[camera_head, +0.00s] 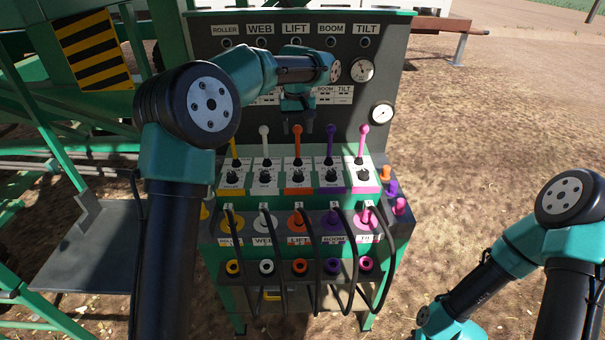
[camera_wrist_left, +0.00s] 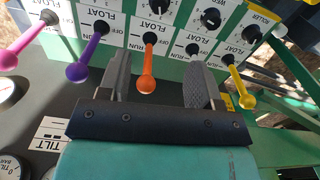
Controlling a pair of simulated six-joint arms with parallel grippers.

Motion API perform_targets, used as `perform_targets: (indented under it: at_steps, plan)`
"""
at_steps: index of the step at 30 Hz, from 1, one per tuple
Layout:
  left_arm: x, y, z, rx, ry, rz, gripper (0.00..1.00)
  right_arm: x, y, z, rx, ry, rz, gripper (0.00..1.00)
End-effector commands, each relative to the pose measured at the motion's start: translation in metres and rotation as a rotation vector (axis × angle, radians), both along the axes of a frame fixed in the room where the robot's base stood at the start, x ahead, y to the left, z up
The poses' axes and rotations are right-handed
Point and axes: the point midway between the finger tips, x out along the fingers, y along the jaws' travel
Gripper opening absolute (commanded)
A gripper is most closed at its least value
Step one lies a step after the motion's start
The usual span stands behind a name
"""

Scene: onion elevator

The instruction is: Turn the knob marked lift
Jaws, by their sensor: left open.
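The lift station is the orange one, in the middle of the row. Its black knob (camera_head: 297,175) sits on an orange-edged plate, below the orange lever (camera_head: 297,148). In the left wrist view the knob (camera_wrist_left: 160,5) is at the top edge, partly cut off, and the orange lever (camera_wrist_left: 148,70) shows between the fingers. My left gripper (camera_head: 297,126) is open and empty, pointing down at the panel near the lever's top; it also shows in the left wrist view (camera_wrist_left: 158,82). I cannot tell whether a finger touches the lever. My right gripper is out of view.
Yellow (camera_head: 233,147), white (camera_head: 264,145), purple (camera_head: 330,146) and pink (camera_head: 362,143) levers flank the orange one, each with a black knob below. Black hoses (camera_head: 313,260) loop across the lower front. Gauges (camera_head: 382,113) are at the right. Open ground lies right of the console.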

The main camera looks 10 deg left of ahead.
Motion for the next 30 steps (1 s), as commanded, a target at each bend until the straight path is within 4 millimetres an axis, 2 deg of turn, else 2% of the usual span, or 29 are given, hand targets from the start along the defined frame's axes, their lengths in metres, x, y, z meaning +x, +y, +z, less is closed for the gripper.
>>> perform_targets:
  at_steps: [5, 11, 30]
  plan:
    - [0.0, 0.0, -0.003, 0.0, 0.001, -0.001, 0.58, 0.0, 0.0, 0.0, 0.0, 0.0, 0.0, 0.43]
    - [0.0, 0.0, -0.018, 0.0, 0.002, 0.0, 0.58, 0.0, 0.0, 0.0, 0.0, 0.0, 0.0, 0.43]
    - [-0.001, 0.0, -0.125, -0.001, 0.004, -0.001, 0.58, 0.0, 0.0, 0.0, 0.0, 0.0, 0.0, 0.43]
